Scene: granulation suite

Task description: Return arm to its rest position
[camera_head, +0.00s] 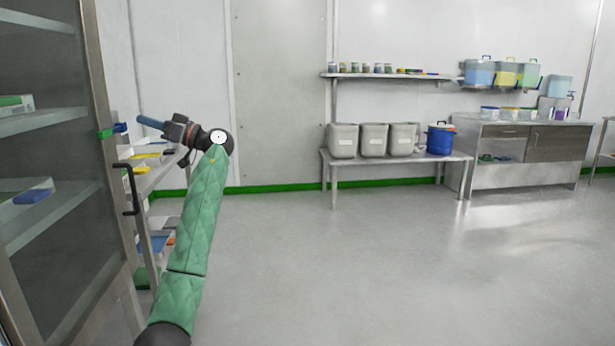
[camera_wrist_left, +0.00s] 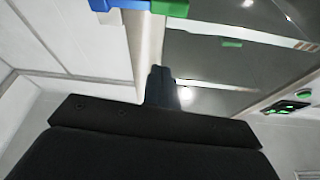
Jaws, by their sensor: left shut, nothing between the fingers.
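My left arm (camera_head: 197,215), in a green quilted sleeve, rises from the bottom of the head view. It bends at a dark wrist towards the glass-door cabinet on the left. My left gripper (camera_head: 142,119) points left, close to the cabinet's front edge, and its fingers are together and empty. In the left wrist view the shut fingers (camera_wrist_left: 161,82) show beyond the dark gripper body. A blue and green piece (camera_head: 112,130) on the cabinet edge is near the fingertips. It also shows at the top of the left wrist view (camera_wrist_left: 140,5). My right gripper is out of view.
The glass-door cabinet (camera_head: 92,95) with a black handle (camera_head: 130,190) stands close at left. A shelf rack (camera_head: 150,177) with coloured items is beside my forearm. A bench (camera_head: 395,158) with grey bins and a blue drum stands at the back. The floor (camera_head: 370,260) right of my arm is clear.

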